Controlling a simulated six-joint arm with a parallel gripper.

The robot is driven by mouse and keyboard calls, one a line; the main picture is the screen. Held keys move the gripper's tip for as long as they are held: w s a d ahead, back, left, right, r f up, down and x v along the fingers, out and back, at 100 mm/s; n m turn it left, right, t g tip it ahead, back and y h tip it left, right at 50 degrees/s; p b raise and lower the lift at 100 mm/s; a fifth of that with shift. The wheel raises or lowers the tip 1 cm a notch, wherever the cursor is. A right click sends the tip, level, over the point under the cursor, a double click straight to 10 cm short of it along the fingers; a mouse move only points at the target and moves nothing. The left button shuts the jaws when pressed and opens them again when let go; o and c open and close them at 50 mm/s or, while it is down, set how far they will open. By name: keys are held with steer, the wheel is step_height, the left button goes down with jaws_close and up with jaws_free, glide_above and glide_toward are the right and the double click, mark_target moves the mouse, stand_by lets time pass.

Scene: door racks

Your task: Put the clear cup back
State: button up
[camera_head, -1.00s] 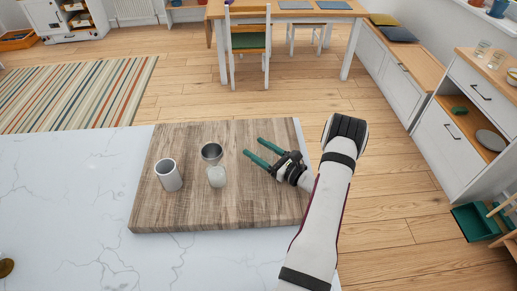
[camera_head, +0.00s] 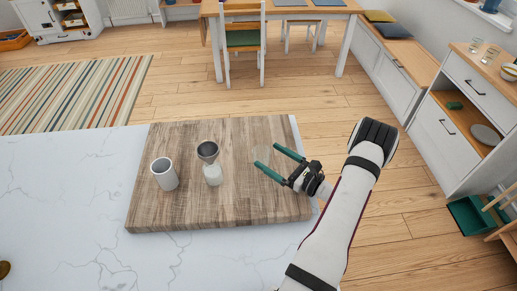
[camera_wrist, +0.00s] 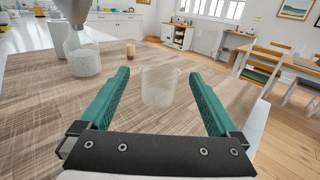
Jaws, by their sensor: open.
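A clear cup (camera_head: 262,155) is faint on the wooden board in the head view. It shows better in the wrist view (camera_wrist: 158,88), upright, see-through and empty-looking. My gripper (camera_head: 267,157) has green fingers, spread apart. The cup stands near the fingertips, between their lines in the wrist view (camera_wrist: 160,85), with a gap to each finger. No finger visibly touches it.
The wooden board (camera_head: 240,205) lies on a white marble counter (camera_head: 60,210). A whitish glass (camera_head: 213,175) stands left of my gripper. A dark metal tapered vessel (camera_head: 207,151) overlaps its top; contact is unclear. A grey cup (camera_head: 165,173) stands farther left.

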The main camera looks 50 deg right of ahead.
steer(key=s, duration=0.5)
steer(key=shift+s, duration=0.1)
